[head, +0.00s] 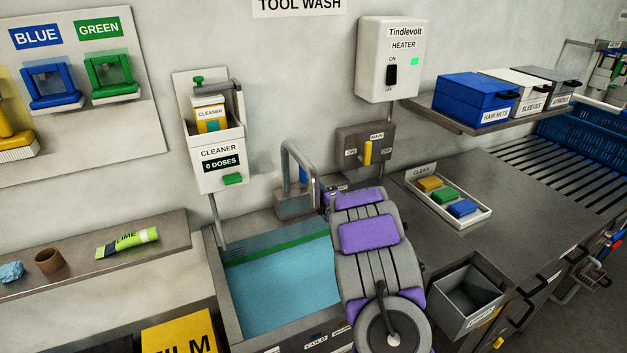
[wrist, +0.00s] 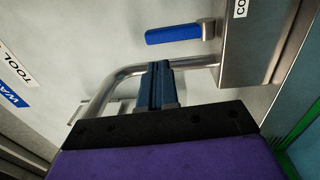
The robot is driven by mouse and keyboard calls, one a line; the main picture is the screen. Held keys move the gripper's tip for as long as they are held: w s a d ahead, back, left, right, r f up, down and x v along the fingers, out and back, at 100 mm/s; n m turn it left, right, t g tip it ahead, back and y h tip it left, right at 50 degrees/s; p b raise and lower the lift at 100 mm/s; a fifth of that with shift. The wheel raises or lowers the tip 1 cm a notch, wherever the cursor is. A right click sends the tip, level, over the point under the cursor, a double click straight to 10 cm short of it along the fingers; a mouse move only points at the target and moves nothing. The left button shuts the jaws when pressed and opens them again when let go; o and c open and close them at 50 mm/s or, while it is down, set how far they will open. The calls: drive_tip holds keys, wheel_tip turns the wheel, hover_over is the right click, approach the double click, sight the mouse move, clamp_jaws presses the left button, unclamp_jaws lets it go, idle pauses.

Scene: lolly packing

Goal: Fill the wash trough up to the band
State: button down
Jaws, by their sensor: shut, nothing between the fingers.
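The wash trough (head: 222,300) holds blue water (head: 280,295). A green band (head: 275,248) runs along its back wall. The water surface lies near the band, but I cannot tell exactly whether it touches it. A metal tap (head: 290,165) arches at the trough's back, with a blue lever (head: 303,175) behind it. In the wrist view the blue lever (wrist: 175,33) lies just beyond the tap pipe (wrist: 120,75). My gripper (wrist: 157,85) is shut and empty, its fingertips close to the pipe; contact is unclear. In the head view my arm hides the trough's right part.
A MAIN valve with a yellow lever (head: 367,152) is on the wall under the heater (head: 389,60). The cleaner dispenser (head: 217,165) reads 0 doses. A CLEAN tray (head: 448,198) with coloured blocks and a grey bin (head: 467,300) stand right of my arm.

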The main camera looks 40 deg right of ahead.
drive_tip(key=v, duration=0.7)
drive_tip(key=shift+s+p, duration=0.4)
drive_tip(key=shift+a, duration=0.1)
